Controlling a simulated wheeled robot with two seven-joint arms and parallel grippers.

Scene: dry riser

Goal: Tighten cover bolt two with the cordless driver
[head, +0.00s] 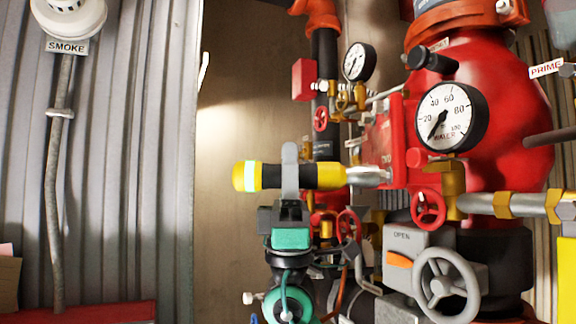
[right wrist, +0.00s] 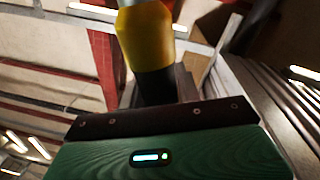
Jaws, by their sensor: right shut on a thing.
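The cordless driver (head: 330,176), yellow and black with a pale band at its left end, lies level in mid-view. My right gripper (head: 290,165), grey-fingered on a teal wrist, is shut around its black middle. The driver's silver nose (head: 368,176) points right and reaches the red cover (head: 378,140) on the valve body. The nose tip appears to meet the cover; whether it sits on a bolt is too small to tell. No cover bolt shows clearly. In the right wrist view the driver (right wrist: 147,40) rises beyond the gripper body. My left gripper is out of view.
The red valve (head: 500,120) carries a large water gauge (head: 450,116). A smaller gauge (head: 359,62) and red handwheels sit close around the driver. A grey handwheel (head: 445,285) stands lower right. Left of the driver, before the corrugated wall (head: 120,150), there is free room.

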